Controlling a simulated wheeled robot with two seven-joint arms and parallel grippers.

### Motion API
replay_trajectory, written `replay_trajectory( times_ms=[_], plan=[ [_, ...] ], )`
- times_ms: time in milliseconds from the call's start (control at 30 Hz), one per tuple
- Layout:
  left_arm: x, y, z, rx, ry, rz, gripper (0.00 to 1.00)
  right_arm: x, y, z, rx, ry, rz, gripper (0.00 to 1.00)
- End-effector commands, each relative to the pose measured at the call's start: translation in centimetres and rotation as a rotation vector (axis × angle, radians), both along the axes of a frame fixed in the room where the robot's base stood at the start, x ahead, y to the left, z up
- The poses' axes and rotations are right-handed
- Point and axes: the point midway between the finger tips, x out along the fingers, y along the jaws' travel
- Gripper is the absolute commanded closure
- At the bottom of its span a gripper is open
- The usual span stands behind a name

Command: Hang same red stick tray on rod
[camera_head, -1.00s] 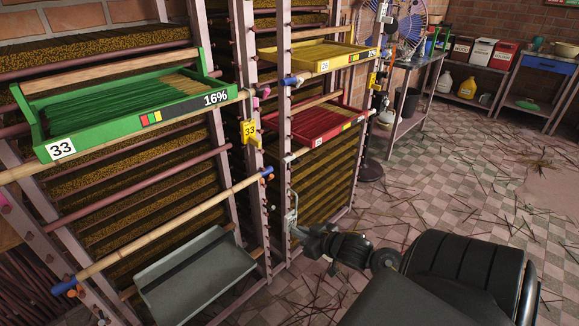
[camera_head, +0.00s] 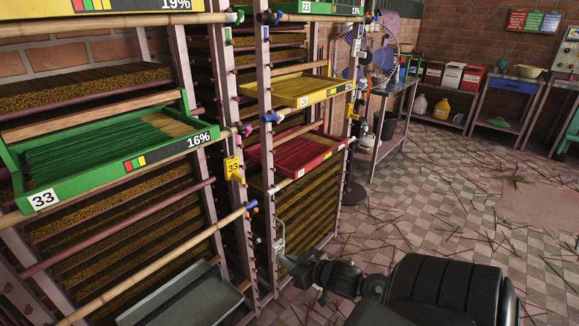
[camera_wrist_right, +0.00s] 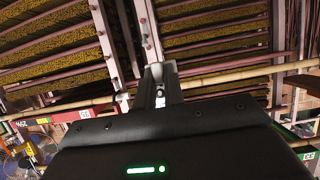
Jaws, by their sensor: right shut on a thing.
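A red tray (camera_head: 318,158) full of dark red sticks rests in the rack's right bay in the head view. A yellow tray (camera_head: 320,97) sits above it. An empty bamboo rod (camera_head: 150,267) with a blue end runs along the left bay, below the green tray (camera_head: 120,163) marked 33. My right gripper (camera_head: 281,249) is at the rack's front, below the red tray and apart from it. It is shut on a small pale metal piece (camera_head: 279,233), whose exact shape I cannot tell. The fingers (camera_wrist_right: 158,85) also show in the right wrist view. My left gripper is out of view.
A grey empty trough (camera_head: 185,300) is low in the left bay. A yellow tag 33 (camera_head: 233,169) hangs on a post. A fan (camera_head: 375,45) and a metal side table (camera_head: 385,95) stand beyond the rack. The tiled floor at right is mostly open, with scattered sticks.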

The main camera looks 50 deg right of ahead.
Motion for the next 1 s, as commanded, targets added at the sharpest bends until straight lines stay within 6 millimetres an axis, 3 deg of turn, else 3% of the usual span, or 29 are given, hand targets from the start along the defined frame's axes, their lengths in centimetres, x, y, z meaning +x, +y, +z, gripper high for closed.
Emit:
replay_trajectory(
  times_ms=[267,1000],
  plan=[
    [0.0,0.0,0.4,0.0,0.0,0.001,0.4,-0.6,0.0,0.1,0.001,0.001,0.0,1.0],
    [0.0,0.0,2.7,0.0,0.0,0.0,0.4,-6.9,0.1,0.1,0.001,0.002,-0.001,1.0]
  ],
)
